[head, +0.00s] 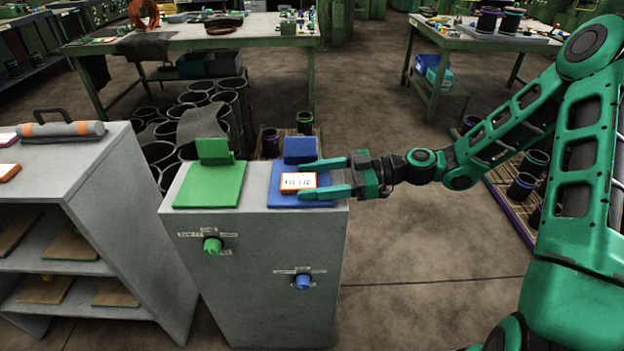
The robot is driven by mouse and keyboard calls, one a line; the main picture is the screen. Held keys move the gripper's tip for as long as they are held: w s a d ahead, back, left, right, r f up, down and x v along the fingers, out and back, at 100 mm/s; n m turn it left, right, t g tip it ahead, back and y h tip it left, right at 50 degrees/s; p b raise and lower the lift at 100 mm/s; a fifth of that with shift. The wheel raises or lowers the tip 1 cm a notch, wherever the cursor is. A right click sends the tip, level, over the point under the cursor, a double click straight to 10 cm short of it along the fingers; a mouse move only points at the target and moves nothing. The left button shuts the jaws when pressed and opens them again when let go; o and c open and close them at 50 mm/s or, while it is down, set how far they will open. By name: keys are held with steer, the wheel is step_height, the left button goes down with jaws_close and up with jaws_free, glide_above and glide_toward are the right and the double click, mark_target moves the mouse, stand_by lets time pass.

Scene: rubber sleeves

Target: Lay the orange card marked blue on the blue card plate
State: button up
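The orange card (298,181) has a white face with dark lettering, too small to read with certainty. It is over the blue card plate (277,192), which has a raised blue block at its back, on top of the grey cabinet. My gripper (299,182) reaches in from the right, its two green fingers apart, one on the far side of the card and one on the near side. I cannot tell whether the fingers touch the card, or whether it rests on the plate or hangs just above it.
A green plate (209,188) lies left of the blue one. Green (212,246) and blue (302,281) knobs are on the cabinet front. A grey shelf unit (90,172) with a grey and orange roller-like tool stands at left. Black sleeves crowd the floor behind.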

steer(key=shift+w, duration=0.1)
steer(key=shift+d+r, duration=0.1)
steer(key=shift+d, duration=0.05)
steer(key=d+r, duration=0.2)
steer(key=d, duration=1)
steer(key=s+d+f+m+g+h, duration=0.1)
steer(key=s+d+f+m+h, duration=0.5)
steer(key=s+d+m+h, duration=0.35)
steer(key=s+d+r+m+h, duration=0.3)
steer(key=s+d+r+m, duration=0.1)
steer(key=s+d+m, duration=0.3)
steer(key=s+d+r+m+h, duration=0.3)
steer(key=s+d+r+m, duration=0.2)
steer(key=s, duration=0.7)
steer(key=d+m, duration=0.2)
steer(key=d, duration=0.1)
steer(key=shift+d+r+h, duration=0.25)
steer(key=shift+d+h, duration=0.05)
steer(key=shift+h, duration=0.05)
steer(key=shift+m, duration=0.25)
